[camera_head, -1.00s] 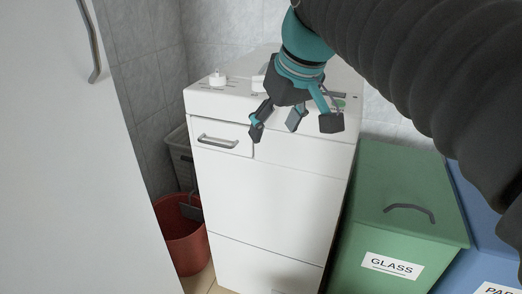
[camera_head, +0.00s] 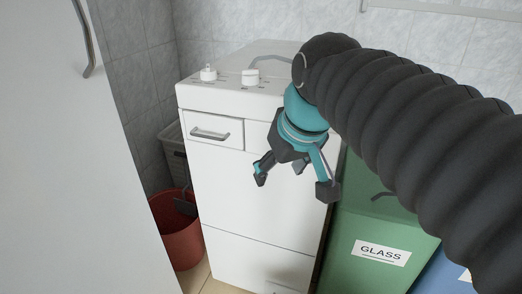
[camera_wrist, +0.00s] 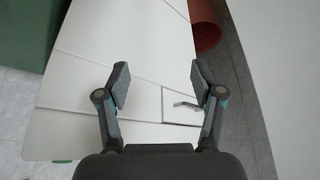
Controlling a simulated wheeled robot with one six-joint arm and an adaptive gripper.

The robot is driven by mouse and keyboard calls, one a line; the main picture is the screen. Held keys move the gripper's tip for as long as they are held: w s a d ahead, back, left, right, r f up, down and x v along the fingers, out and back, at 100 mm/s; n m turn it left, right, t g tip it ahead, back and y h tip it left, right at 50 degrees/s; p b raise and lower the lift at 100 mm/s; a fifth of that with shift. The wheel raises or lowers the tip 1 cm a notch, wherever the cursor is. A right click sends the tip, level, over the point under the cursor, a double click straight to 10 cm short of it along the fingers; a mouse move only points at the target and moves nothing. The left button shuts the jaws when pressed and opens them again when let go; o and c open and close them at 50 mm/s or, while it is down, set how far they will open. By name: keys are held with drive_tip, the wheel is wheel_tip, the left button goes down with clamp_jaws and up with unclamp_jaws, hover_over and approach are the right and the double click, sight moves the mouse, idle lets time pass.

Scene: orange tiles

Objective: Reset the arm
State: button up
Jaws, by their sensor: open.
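My gripper (camera_head: 296,178) hangs from my dark ribbed arm in front of the white washing machine (camera_head: 228,185) in the head view. Its fingers are spread and hold nothing. In the wrist view my gripper (camera_wrist: 159,85) shows its two fingers wide apart, with the machine's white front (camera_wrist: 90,60) beyond them. The machine has a drawer with a grey handle (camera_head: 210,134) at its upper left and knobs on top.
A green bin labelled GLASS (camera_head: 372,228) stands to the right, with a blue bin (camera_head: 440,275) beside it. A red bucket (camera_head: 176,238) and a grey basket (camera_head: 172,150) are at the left. A white door or panel (camera_head: 70,180) fills the left side.

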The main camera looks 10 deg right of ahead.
drive_tip(key=shift+w, duration=0.1)
drive_tip(key=s+d+f+m, duration=0.1)
drive_tip(key=s+f+m, duration=0.1)
drive_tip(key=s+f, duration=0.4)
wheel_tip(320, 180, down, 6)
drive_tip(key=shift+s+d+r+t+h, duration=0.1)
drive_tip(key=shift+s+d+t+h, duration=0.2)
drive_tip(key=shift+s+h, duration=0.1)
